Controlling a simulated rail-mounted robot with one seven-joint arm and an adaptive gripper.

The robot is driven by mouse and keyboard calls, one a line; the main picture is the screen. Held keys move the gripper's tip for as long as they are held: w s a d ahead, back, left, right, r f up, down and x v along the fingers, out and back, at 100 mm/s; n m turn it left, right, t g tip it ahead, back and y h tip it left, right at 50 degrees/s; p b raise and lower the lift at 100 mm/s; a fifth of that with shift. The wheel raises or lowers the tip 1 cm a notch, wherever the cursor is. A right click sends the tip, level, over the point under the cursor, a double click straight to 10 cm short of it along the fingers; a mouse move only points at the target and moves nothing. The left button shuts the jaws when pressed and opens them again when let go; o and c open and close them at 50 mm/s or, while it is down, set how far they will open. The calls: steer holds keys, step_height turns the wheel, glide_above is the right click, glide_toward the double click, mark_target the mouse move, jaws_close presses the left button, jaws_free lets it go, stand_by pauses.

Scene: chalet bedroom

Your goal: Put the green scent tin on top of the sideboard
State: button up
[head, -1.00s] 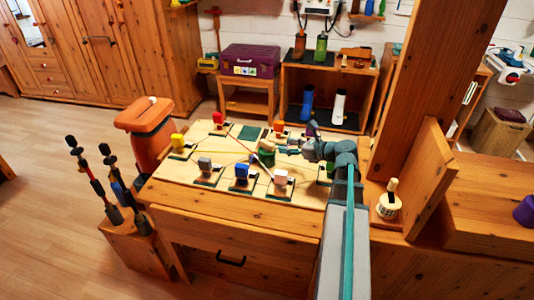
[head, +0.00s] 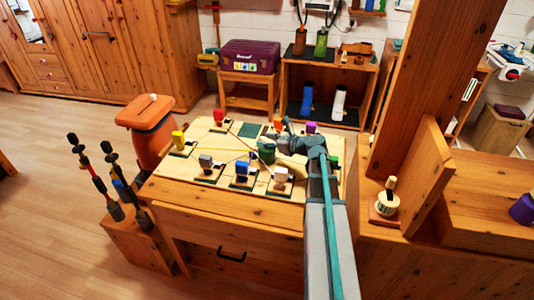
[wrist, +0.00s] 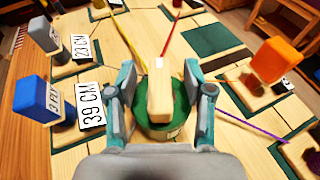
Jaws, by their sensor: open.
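The green scent tin (head: 266,152) stands on the pale wooden board (head: 212,130), among colored blocks. In the wrist view the tin (wrist: 165,130) is a round green body with a pale wooden block-like top. My gripper (wrist: 158,90) is open, with one finger on each side of that wooden top; I see no clear grip on it. In the head view my gripper (head: 283,138) reaches over the board beside the tin, from the right. The board lies on a wooden cabinet with a drawer (head: 232,256). Which piece is the sideboard I cannot tell.
Numbered blocks on dark pads surround the tin, including a blue one (wrist: 36,98) and an orange one (wrist: 275,60). Colored strings cross the board. A thick wooden post (head: 430,90) and a cream tin with a knob (head: 387,202) stand at right.

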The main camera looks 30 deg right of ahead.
jaws_close()
steer(key=shift+r, duration=0.15)
stand_by(0.5)
